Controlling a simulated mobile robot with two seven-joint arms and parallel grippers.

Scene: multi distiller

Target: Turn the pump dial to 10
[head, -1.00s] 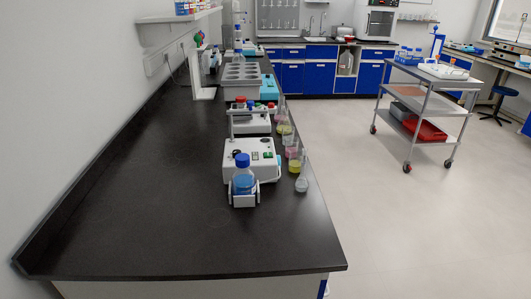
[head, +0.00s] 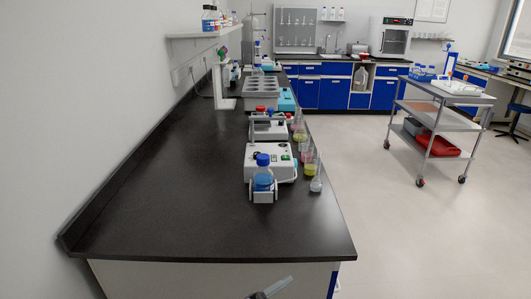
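A white box-shaped device (head: 286,174) with a green switch and small dark controls stands near the front right of the black bench. It may be the pump, but its dial and any numbers are too small to read. A blue-capped bottle of blue liquid (head: 263,180) stands in a holder at its front and hides part of it. A grey piece, apparently part of my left gripper (head: 272,289), shows at the bottom edge, in front of the bench and well apart from the device. Whether it is open or shut does not show. My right gripper is not in view.
The black bench top (head: 170,205) is clear on its left and front. Glass flasks (head: 316,183) line the right edge beside the device. A second white device (head: 268,128) and a grey rack (head: 256,90) stand behind. A metal cart (head: 440,125) stands on the open floor.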

